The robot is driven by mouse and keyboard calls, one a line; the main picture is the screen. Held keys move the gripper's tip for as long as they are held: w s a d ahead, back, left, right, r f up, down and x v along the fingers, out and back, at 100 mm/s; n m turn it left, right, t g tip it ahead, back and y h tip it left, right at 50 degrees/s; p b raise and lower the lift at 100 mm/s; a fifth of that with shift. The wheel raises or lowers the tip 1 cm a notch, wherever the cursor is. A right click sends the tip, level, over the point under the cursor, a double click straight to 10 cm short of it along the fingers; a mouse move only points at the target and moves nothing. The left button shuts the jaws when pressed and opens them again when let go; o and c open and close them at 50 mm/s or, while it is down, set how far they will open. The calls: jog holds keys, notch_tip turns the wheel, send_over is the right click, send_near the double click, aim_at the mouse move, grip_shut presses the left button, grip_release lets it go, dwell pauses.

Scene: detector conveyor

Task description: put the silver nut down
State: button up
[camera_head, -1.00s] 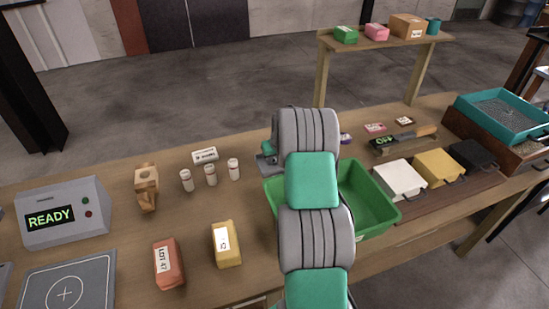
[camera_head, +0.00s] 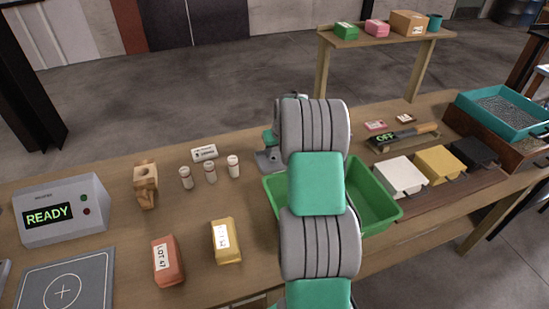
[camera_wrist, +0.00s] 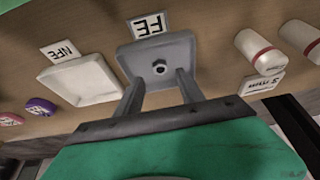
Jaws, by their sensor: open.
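The silver nut (camera_wrist: 160,66) lies in a grey square tray (camera_wrist: 182,48) with an "FE" label in the wrist view. My gripper (camera_wrist: 160,78) is open, its two fingers apart on either side of the nut with a gap to each. I cannot tell exactly how high the fingertips are above the tray floor. A white tray (camera_wrist: 98,88) labelled "NFE" sits beside it and looks empty. In the head view my arm hides the nut, and I cannot make out the fingers there.
Small white bottles (camera_head: 210,172) and a label block (camera_head: 204,153) stand left of my arm. A green bin (camera_head: 372,205) is behind and beside the arm. Red (camera_head: 168,262) and yellow (camera_head: 227,241) packs lie near the front. A device (camera_head: 62,210) reads "READY".

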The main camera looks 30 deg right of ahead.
jog(key=a+b+v, duration=0.1)
jog(key=v, duration=0.7)
jog(key=s+a+r+n, duration=0.1)
jog(key=s+a+r, duration=0.15)
jog(key=a, duration=0.35)
jog(key=s+a+r, duration=0.2)
jog(key=a+r, duration=0.1)
jog(key=a, duration=0.3)
jog(key=s+a+n+y, duration=0.1)
jog(key=s+a+n, duration=0.1)
jog(key=s+a, duration=1.5)
jog(key=shift+s+r, duration=0.2)
jog(key=shift+s, duration=0.85)
jog(key=shift+c, duration=0.3)
